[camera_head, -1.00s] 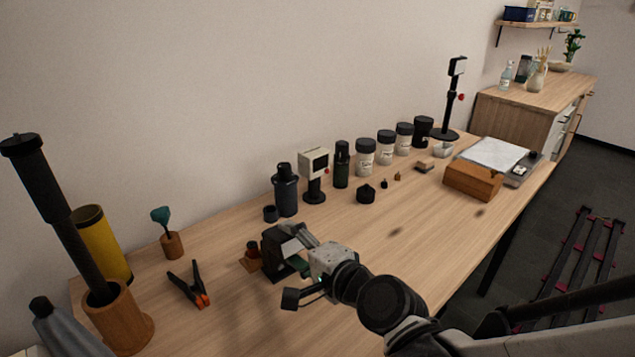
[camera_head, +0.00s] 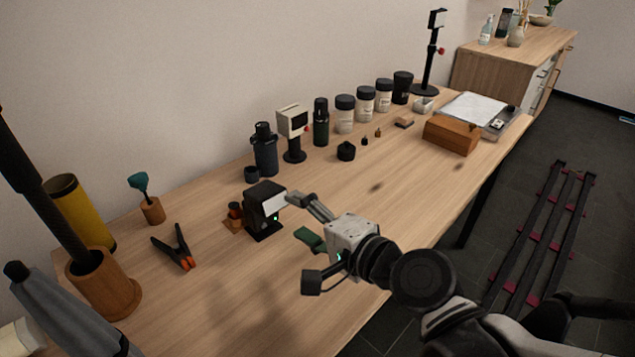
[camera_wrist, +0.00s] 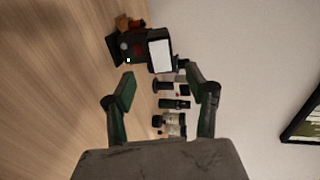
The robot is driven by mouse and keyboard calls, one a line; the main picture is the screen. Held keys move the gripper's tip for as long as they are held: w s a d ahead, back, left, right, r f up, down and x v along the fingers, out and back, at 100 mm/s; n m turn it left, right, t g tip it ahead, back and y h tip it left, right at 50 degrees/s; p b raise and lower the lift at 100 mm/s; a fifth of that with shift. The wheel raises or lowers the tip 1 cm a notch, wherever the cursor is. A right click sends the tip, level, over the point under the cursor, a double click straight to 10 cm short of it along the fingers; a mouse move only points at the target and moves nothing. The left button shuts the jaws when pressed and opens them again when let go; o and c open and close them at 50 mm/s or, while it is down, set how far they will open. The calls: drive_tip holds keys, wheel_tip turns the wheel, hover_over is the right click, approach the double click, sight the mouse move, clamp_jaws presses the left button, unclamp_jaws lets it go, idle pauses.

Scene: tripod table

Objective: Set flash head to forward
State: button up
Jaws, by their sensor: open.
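The flash (camera_head: 264,208) is a black unit standing on the table, with a pale rectangular head face and a small green light. In the wrist view the flash (camera_wrist: 140,50) lies beyond my fingertips, its white face (camera_wrist: 160,55) turned toward the camera. My gripper (camera_head: 302,220) is right of the flash in the head view, its fingers pointing at it. In the wrist view my gripper (camera_wrist: 166,92) is open with nothing between its fingers. In the head view one fingertip looks close to the white face; whether it touches cannot be told.
A small brown-and-black item (camera_head: 235,216) stands just left of the flash. A clamp with orange tips (camera_head: 175,248) lies further left. A dark bottle (camera_head: 265,150), a white-headed device on a stand (camera_head: 293,125) and several jars stand behind. The table's front right is clear.

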drive_tip(key=shift+v, duration=1.9)
drive_tip(key=s+d+r+n+g+h+p, duration=0.1)
drive_tip(key=d+r+n+g+h+p, duration=0.1)
drive_tip(key=d, duration=0.8)
drive_tip(key=s+d+r+n+g+h+p, duration=0.1)
drive_tip(key=d+r+n+h+p, duration=0.3)
drive_tip(key=d, duration=0.6)
drive_tip(key=n+g+h+p, duration=0.1)
drive_tip(key=n+h+p, duration=0.1)
drive_tip(key=n+h, duration=0.1)
drive_tip(key=shift+s+h, duration=0.25)
drive_tip(key=shift+h, duration=0.45)
